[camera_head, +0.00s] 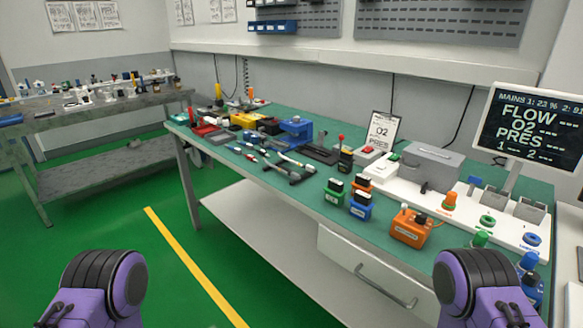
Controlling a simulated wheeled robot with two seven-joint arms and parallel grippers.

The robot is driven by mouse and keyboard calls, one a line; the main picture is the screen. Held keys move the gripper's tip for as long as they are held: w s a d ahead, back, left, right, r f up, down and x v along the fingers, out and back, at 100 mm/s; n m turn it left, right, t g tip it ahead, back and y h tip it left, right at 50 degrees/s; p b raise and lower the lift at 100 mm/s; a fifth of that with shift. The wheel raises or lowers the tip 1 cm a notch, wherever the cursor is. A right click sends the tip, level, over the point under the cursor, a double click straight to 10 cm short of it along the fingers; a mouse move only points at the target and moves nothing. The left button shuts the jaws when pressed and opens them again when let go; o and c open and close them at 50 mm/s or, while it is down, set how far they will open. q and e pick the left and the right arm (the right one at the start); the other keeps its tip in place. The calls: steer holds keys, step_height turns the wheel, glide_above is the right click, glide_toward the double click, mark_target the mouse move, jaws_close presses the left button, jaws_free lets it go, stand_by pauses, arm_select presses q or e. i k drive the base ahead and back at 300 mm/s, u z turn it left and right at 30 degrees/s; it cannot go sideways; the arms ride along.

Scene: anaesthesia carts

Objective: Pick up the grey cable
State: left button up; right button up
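I cannot make out a grey cable for certain. A pale, thin item (297,162) lies among small hand tools in the middle of the green-topped workbench (300,198); it is too small to tell if it is a cable. Dark cords hang on the wall behind the bench, one (461,116) running down near the monitor. Only purple and black links of my two arms show, at the bottom left and bottom right. Neither gripper is in view.
An orange box (410,228), green block (334,192) and blue block (361,206) stand near the bench's front edge. A grey box (432,167) and monitor (530,131) are at right. A drawer (375,272) is below. Green floor at left is clear.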

mark_target(293, 175)
steer(key=u, duration=0.45)
steer(key=k, duration=1)
steer(key=u, duration=1)
steer(key=i, duration=2)
steer(key=z, duration=0.7)
steer(key=i, duration=0.8)
steer(key=z, duration=0.7)
